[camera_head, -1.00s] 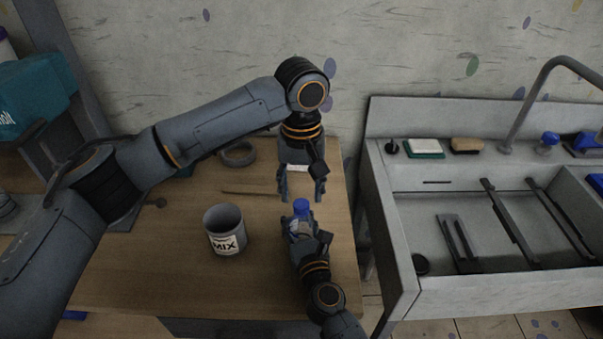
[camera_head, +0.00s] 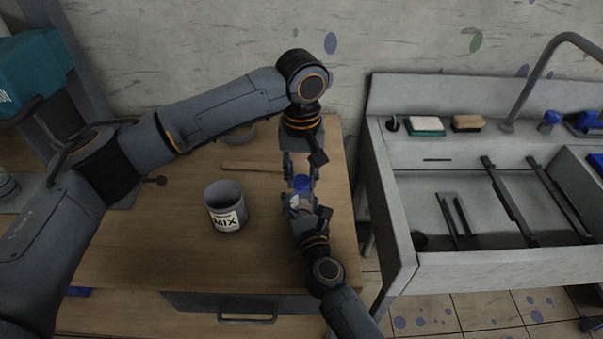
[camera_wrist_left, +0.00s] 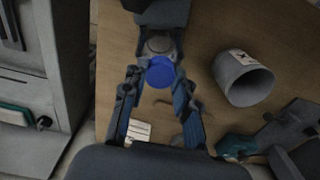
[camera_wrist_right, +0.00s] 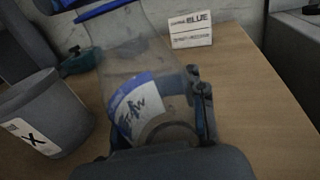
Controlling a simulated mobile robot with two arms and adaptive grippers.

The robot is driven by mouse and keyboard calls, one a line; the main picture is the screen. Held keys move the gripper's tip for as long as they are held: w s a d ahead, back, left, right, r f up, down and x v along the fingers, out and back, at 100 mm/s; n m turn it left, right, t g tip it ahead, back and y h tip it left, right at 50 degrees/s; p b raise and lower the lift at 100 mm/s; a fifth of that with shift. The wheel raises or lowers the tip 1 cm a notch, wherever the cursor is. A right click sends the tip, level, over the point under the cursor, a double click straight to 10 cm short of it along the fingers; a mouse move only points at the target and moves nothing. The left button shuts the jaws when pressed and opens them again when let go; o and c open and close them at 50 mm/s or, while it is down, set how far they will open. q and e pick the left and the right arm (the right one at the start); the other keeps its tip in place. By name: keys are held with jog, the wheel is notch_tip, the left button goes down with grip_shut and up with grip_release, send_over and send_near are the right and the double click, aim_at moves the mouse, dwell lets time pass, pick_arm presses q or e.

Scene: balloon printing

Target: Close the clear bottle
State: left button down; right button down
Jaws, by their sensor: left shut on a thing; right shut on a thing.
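The clear bottle (camera_wrist_right: 130,65) stands upright in the right wrist view, with a blue and white label low on its side. My right gripper (camera_wrist_right: 165,110) is shut on its lower body; it also shows in the head view (camera_head: 304,213). The blue cap (camera_wrist_left: 160,72) is at the bottle's top, and its edge shows in the right wrist view (camera_wrist_right: 105,10). My left gripper (camera_head: 301,180) comes down from above and is shut on the cap, one finger at each side. Whether the cap is screwed tight cannot be seen.
A grey MIX can (camera_head: 226,207) stands on the wooden table (camera_head: 180,255), left of the bottle. A white card marked BLUE (camera_wrist_right: 190,30) stands behind the bottle. A thin wooden stick (camera_head: 250,167) and a dark ring (camera_head: 240,133) lie farther back. The sink (camera_head: 480,190) is at right.

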pick_arm(q)
jog(key=m, duration=0.5)
jog(key=shift+m, duration=0.4)
jog(key=m, duration=0.5)
jog(key=shift+m, duration=0.3)
jog(key=m, duration=0.5)
jog(key=shift+m, duration=0.3)
jog(key=m, duration=0.4)
jog(key=c, duration=1)
grip_release()
